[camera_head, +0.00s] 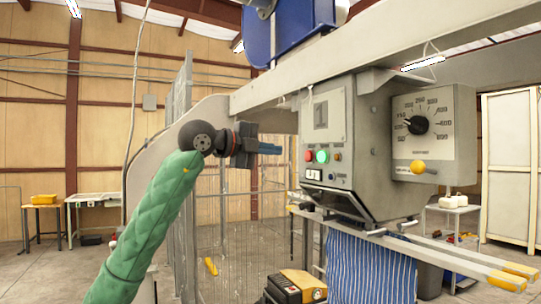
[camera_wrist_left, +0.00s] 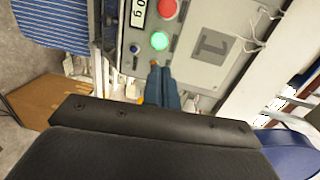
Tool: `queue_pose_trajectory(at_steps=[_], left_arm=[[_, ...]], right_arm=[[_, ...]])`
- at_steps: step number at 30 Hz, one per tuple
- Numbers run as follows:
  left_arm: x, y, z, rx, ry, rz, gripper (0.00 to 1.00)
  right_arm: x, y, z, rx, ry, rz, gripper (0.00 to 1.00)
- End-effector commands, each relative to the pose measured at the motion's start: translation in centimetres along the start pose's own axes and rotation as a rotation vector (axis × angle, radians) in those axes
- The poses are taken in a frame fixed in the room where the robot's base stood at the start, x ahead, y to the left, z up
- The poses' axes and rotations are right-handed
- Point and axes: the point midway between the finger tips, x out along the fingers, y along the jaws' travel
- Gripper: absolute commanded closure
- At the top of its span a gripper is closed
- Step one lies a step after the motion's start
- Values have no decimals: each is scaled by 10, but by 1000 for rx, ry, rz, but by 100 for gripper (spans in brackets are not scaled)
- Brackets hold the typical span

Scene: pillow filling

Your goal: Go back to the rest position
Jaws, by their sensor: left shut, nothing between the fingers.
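My left gripper (camera_head: 270,149) is at the end of my green-sleeved left arm, raised in front of the filling machine (camera_head: 378,140). Its blue fingers are together and hold nothing. They point right, toward the control panel, and look apart from it. In the left wrist view the shut fingers (camera_wrist_left: 162,88) show just below the green button (camera_wrist_left: 159,40) and the red button (camera_wrist_left: 168,9). In the head view the green button (camera_head: 322,156) looks lit. My right gripper is not in view.
A blue striped pillow cover (camera_head: 370,268) hangs under the machine's spout. Yellow-tipped rails (camera_head: 505,279) stick out at the lower right. A dial box (camera_head: 434,130) is on the machine's right. A mesh fence (camera_head: 235,230) stands behind my arm. A yellow and black case (camera_head: 297,287) sits low.

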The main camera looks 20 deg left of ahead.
Motion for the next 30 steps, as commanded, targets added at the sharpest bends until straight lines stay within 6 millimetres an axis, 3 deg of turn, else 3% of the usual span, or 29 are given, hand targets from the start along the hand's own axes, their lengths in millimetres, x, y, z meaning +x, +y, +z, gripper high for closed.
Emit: queue_pose_trajectory(at_steps=[23,30], left_arm=[[-4,-1,0,55,-1,-1,100],[-6,-29,-9,292,27,-157,100]], right_arm=[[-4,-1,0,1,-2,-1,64],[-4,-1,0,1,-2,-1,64]])
